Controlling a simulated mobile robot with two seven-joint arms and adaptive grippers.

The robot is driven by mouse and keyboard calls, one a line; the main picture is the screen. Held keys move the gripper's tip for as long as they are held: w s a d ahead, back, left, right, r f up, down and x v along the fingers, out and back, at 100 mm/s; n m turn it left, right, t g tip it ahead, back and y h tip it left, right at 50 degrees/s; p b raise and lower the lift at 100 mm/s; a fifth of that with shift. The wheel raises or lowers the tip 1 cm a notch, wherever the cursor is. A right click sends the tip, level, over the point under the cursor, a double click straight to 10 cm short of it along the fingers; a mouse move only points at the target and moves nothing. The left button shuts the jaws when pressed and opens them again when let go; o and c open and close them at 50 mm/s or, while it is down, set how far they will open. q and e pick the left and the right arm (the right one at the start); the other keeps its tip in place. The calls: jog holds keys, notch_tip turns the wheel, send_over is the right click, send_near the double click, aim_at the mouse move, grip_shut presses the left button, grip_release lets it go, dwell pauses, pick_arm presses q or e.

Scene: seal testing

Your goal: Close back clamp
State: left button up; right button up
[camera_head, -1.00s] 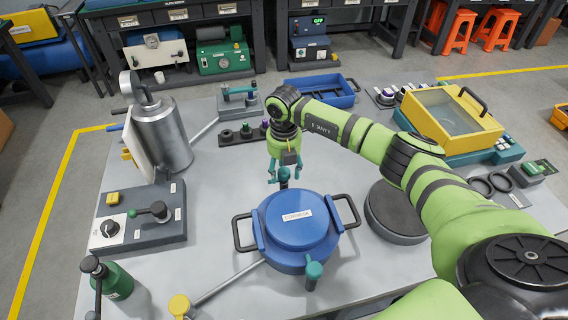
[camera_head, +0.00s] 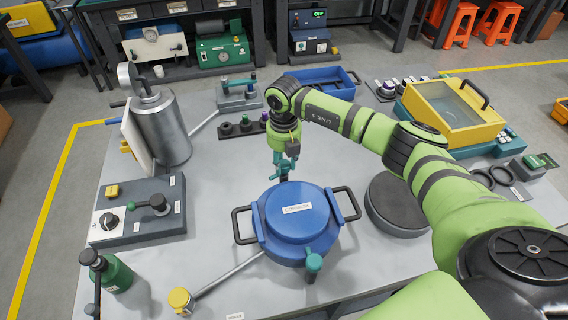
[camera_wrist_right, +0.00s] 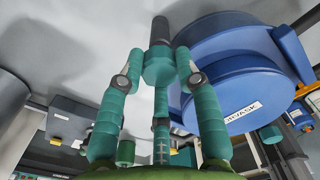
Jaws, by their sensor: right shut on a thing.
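The blue round chamber (camera_head: 297,222) with a labelled lid and two black side handles stands on the grey table in the head view; it also shows at right in the wrist view (camera_wrist_right: 235,75). At its back edge is the back clamp (camera_head: 284,178), mostly covered by my right gripper (camera_head: 284,163). In the wrist view my gripper's teal fingers (camera_wrist_right: 160,85) are closed around the clamp's teal grip, with its black end (camera_wrist_right: 160,30) sticking out beyond. The front clamp (camera_head: 314,263), with a teal knob, is at the chamber's near edge. My left gripper is not in view.
A dark round disc (camera_head: 396,205) lies right of the chamber. A control box (camera_head: 139,210), a metal cylinder (camera_head: 164,130) and a green bottle (camera_head: 113,274) stand at left. A blue tray (camera_head: 322,80) and a yellow-rimmed box (camera_head: 450,118) are behind.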

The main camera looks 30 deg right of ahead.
jog(key=n+b, duration=0.2)
jog(key=n, duration=0.5)
jog(key=shift+f+b, duration=0.2)
jog(key=shift+b, duration=0.2)
jog(key=n+b, duration=0.1)
jog(key=n, duration=0.2)
jog(key=shift+n+b, duration=0.35)
jog(key=shift+n, duration=0.05)
jog(key=shift+r+n, duration=0.15)
jog(key=shift+n, duration=0.65)
jog(key=o, duration=1.1)
jog(key=shift+c, duration=0.2)
